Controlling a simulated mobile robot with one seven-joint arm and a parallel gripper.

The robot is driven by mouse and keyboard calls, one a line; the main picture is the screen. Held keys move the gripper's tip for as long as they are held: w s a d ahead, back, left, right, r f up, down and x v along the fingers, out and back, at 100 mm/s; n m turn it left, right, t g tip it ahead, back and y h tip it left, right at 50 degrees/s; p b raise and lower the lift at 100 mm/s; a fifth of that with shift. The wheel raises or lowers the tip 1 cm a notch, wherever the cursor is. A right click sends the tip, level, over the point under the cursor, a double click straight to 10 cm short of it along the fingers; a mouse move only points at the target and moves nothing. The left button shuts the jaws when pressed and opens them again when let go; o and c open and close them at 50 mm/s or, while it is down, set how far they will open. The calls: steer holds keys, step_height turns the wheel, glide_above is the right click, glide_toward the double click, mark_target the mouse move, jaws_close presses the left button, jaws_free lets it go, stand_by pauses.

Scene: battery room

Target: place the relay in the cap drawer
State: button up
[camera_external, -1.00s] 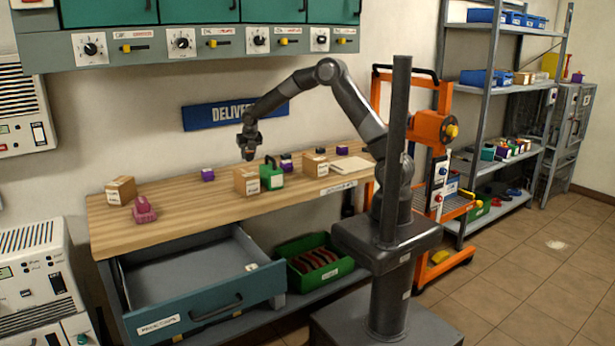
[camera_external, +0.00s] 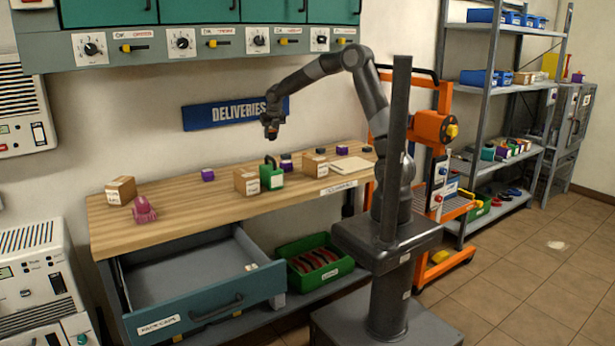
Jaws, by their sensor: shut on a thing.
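My gripper (camera_external: 271,134) hangs above the back of the wooden bench, in front of the blue wall sign. It is shut on a small dark thing with a brownish patch, too small to identify surely as the relay. The drawer under the bench (camera_external: 205,308) is pulled open. Its front label is blurred but seems to end in "CAPS". Its visible floor looks bare, with a small pale patch near the right side. My gripper is well above the drawer and apart from it.
The wooden bench (camera_external: 125,233) bears cardboard boxes (camera_external: 246,181), a green padlock-like thing (camera_external: 271,180), a pink thing (camera_external: 144,211) and small purple and dark blocks. A green bin (camera_external: 325,277) stands right of the drawer. Cabinets with knobs (camera_external: 210,45) overhang the bench.

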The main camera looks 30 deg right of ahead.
step_height(320, 180, up, 4)
steer(key=shift+f, duration=0.25)
steer(key=s+a+f+n+y, duration=0.1)
steer(key=s+a+n, duration=0.15)
steer(key=a, duration=0.45)
steer(key=s+a+f+n+y, duration=0.1)
steer(key=s+a+f+n, duration=0.15)
steer(key=a, duration=0.45)
step_height(320, 180, up, 3)
steer(key=n+g+y, duration=0.3)
steer(key=n+g, duration=0.1)
steer(key=n, duration=1)
glide_above(219, 273)
steer(key=d, duration=0.2)
steer(key=shift+n, duration=0.3)
steer(key=f, duration=3)
steer(key=shift+a, duration=0.3)
steer(key=o, duration=1)
